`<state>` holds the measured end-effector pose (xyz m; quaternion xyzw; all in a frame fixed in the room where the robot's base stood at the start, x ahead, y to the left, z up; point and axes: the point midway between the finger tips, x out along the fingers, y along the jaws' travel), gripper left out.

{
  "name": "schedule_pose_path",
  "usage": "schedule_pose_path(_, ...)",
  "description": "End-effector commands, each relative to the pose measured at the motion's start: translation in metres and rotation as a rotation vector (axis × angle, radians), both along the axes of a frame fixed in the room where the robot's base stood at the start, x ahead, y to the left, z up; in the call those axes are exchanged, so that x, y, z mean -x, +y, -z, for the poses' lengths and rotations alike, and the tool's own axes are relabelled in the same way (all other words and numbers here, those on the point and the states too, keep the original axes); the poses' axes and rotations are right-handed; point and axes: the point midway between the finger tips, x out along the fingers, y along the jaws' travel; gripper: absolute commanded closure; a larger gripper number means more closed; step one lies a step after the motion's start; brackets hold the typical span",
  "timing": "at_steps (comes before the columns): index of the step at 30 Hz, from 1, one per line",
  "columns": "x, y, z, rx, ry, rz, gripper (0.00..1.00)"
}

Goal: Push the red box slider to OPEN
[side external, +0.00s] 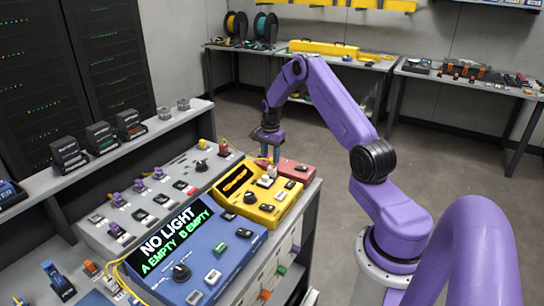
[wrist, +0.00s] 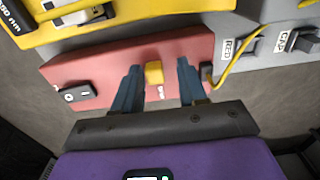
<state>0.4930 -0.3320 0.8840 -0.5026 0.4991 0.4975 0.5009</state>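The red box (wrist: 95,68) fills the middle of the wrist view; it also shows beyond the yellow box in the side view (side external: 297,169). A yellow slider knob (wrist: 153,73) stands on its face, with small white lettering just below it that I cannot read. My gripper (wrist: 160,66) is open, with one finger on the left and one on the right of the knob. Gaps show on both sides, and nothing is held. In the side view my gripper (side external: 268,150) points down at the red box, and the slider is not clearly visible there.
A black switch (wrist: 74,95) is on the red box's left end. A yellow cable (wrist: 237,62) runs by its right end. The yellow box (side external: 258,208) adjoins it, and a blue box (side external: 222,252) with a "NO LIGHT" display is nearer. Several small modules crowd the bench.

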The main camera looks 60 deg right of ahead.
Motion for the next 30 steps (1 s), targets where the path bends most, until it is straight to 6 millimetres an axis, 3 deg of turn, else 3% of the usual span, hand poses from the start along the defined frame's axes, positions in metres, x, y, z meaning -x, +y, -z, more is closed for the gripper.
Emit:
schedule_pose_path(9,0.002,0.000,-0.001,-0.002,0.005,0.000,0.53)
schedule_pose_path(14,0.001,0.000,-0.013,-0.001,0.004,0.000,0.53)
schedule_pose_path(30,0.001,0.001,-0.123,0.000,0.000,-0.001,0.53)
